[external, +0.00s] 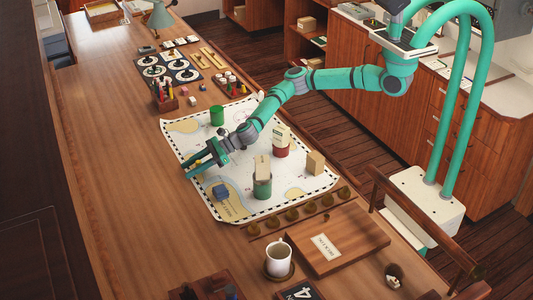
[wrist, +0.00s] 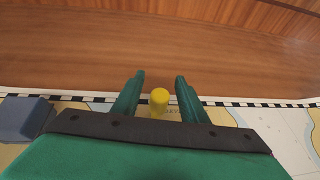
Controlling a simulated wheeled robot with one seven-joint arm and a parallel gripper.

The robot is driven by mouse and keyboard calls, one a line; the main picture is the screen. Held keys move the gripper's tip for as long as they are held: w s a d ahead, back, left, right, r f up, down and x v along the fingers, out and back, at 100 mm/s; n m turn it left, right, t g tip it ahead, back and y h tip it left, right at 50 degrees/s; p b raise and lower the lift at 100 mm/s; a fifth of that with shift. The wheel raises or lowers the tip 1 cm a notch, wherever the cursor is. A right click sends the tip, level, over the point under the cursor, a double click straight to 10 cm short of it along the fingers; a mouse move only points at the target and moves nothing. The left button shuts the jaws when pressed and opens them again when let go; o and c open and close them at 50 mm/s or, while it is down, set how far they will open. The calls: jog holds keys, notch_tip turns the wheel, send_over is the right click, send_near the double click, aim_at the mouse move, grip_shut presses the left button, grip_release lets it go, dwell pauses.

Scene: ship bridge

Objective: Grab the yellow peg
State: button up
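The yellow peg (wrist: 159,100) shows in the wrist view as a short upright cylinder with a rounded top. It stands on the chart (external: 190,140) near its checkered border, between the tips of my two green fingers. My gripper (wrist: 159,82) is open, with a visible gap between the peg and each finger. In the external view my gripper (external: 192,175) is low over the left edge of the chart. I cannot make out the peg clearly there. Its lower part is partly hidden by my gripper's body in the wrist view.
A blue block (external: 220,191) lies close beside my gripper; it also shows in the wrist view (wrist: 25,118). A green cylinder (external: 217,116), a green cup (external: 262,187), a red cup (external: 281,150) and a tan block (external: 315,162) stand on the chart. Bare table (external: 130,190) lies left.

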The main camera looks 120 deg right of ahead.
jog(key=shift+w+f, duration=0.1)
jog(key=shift+w, duration=0.15)
grip_shut()
